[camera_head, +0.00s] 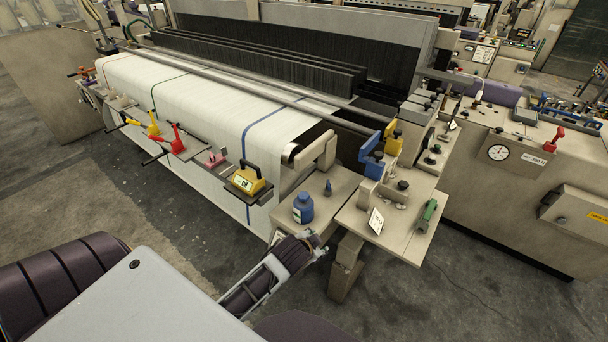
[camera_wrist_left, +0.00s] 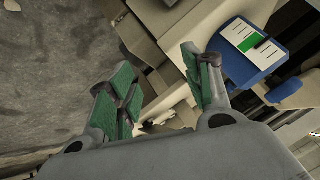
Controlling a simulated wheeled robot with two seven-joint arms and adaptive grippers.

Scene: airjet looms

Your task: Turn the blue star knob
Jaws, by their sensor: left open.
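I cannot clearly make out a blue star knob. A small dark blue upright piece (camera_head: 328,188), too small to identify, stands on the beige shelf (camera_head: 330,210) at the loom's near end. Beige machine parts show beyond and between the fingers. My right gripper is not in view.
A yellow-and-black device (camera_head: 246,182), blue block (camera_head: 371,158) and green-handled tool (camera_head: 427,214) are nearby. The floor in front is clear.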

